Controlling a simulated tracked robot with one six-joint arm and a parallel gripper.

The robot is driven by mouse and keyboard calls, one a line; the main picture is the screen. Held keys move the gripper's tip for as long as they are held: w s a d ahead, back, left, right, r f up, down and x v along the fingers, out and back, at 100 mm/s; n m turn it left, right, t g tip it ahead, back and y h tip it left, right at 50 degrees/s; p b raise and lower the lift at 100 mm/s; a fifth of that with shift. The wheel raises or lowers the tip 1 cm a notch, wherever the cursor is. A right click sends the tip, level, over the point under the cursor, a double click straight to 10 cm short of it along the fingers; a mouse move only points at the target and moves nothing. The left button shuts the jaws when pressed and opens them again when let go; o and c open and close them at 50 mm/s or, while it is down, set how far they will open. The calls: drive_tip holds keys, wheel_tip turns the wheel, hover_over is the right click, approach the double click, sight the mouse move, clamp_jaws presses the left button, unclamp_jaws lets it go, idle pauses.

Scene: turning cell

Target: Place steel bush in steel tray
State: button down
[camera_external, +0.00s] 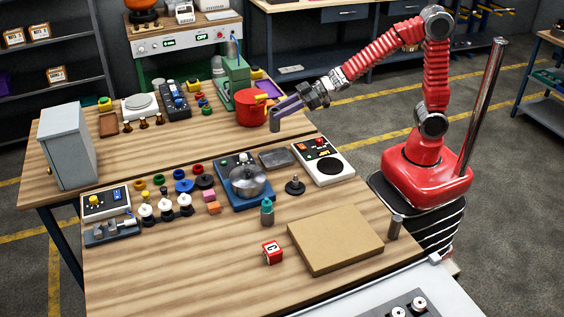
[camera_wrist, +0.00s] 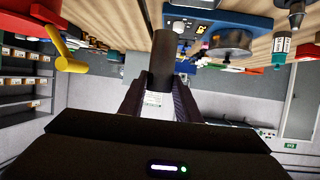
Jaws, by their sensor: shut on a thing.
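My gripper (camera_external: 284,108) is shut on a grey metal cylinder, the steel bush (camera_external: 275,124), and holds it upright by its upper part near the table's right edge. In the wrist view the bush (camera_wrist: 162,62) sits between my two dark fingers (camera_wrist: 160,98). A shallow grey tray (camera_external: 277,158), which looks like the steel tray, lies below and in front of the bush in the external view. The tray looks empty. I cannot make it out in the wrist view.
A red pot (camera_external: 250,108) with a yellow handle stands just left of the bush. A white-topped device (camera_external: 322,162) is right of the tray, and a blue unit with a metal dome (camera_external: 248,181) is left. Another grey cylinder (camera_external: 395,227) stands beside the brown board (camera_external: 335,238).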

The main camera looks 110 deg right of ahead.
drive_tip(key=shift+w+d+f+n+y, duration=0.1)
drive_tip(key=shift+w+d+n+y, duration=0.25)
drive_tip(key=shift+d, duration=0.5)
drive_tip(key=shift+w+d+f+n+y, duration=0.15)
drive_tip(key=shift+w+n+y, duration=0.1)
drive_tip(key=shift+y, duration=0.1)
drive_tip(key=shift+w+f+n+y, duration=0.1)
drive_tip(key=shift+f+n+y, duration=0.05)
drive_tip(key=shift+n+y, duration=0.2)
drive_tip(key=a+n+y, duration=0.1)
drive_tip(key=a, duration=0.1)
drive_tip(key=a+n+y, duration=0.1)
drive_tip(key=a+y, duration=0.1)
drive_tip(key=a, duration=0.1)
drive_tip(key=shift+a, duration=0.3)
wheel_tip(320, 180, down, 6)
drive_tip(key=shift+f, duration=0.1)
